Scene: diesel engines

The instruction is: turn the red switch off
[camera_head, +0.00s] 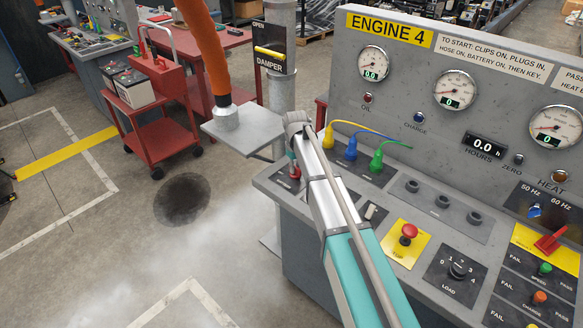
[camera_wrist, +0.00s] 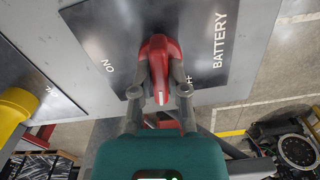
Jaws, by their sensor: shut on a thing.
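A red switch (camera_wrist: 158,62) sits on a black plate (camera_wrist: 105,30) lettered BATTERY in the wrist view. The lettering ON is left of the switch; another label right of it is mostly hidden by a finger. My gripper (camera_wrist: 160,75) has its two fingers on either side of the red handle, shut on it. The handle lies between the two labels, its near end towards my palm. In the head view my gripper (camera_head: 292,160) is at the left end of the grey console, and my arm hides much of the plate.
Yellow, blue and green plugs (camera_head: 376,160) stand just right of my gripper. A red stop button (camera_head: 408,233), a load knob (camera_head: 459,269) and another red lever (camera_head: 551,242) are further right. An orange hose (camera_head: 205,50) hangs at the left, with a red cart (camera_head: 150,115) behind.

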